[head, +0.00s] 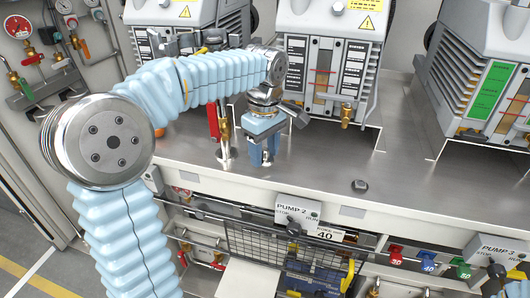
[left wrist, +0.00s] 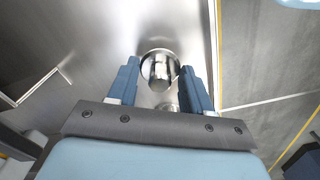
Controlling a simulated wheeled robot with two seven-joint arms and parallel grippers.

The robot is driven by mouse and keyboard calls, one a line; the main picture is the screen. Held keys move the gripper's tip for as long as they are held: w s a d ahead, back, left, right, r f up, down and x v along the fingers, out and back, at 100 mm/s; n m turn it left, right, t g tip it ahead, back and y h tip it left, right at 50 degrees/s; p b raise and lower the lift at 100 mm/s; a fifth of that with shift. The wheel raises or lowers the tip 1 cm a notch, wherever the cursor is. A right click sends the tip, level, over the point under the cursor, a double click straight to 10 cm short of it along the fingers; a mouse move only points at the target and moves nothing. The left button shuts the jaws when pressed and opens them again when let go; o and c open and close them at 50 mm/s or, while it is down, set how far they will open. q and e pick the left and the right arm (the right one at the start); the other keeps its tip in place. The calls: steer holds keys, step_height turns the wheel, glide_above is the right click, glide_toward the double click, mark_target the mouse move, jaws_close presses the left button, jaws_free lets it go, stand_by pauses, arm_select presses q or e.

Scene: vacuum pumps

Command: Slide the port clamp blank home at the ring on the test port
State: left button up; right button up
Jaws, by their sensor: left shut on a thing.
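My left gripper (head: 262,158) points down over the steel bench top, with its blue fingers close to the surface. In the left wrist view the fingers (left wrist: 160,78) stand on either side of a shiny metal piece, which I take to be the port clamp blank (left wrist: 160,72). The fingers are shut on it. A round bright metal rim, probably the ring on the test port (left wrist: 146,54), shows around and behind it. I cannot tell whether the blank touches the ring. In the head view the fingers mostly hide both. My right gripper is not in view.
A brass valve fitting (head: 225,125) with a red handle (head: 213,119) stands just left of the gripper. Pump housings (head: 330,60) line the back. The PUMP 2 switch panel (head: 298,214) is below the front edge.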

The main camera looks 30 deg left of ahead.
arm_select(q)
steer(key=shift+r, duration=0.1)
steer(key=shift+f, duration=0.6)
steer(key=shift+f, duration=0.2)
stand_by(0.5)
steer(key=o, duration=1.1)
steer(key=shift+o, duration=0.2)
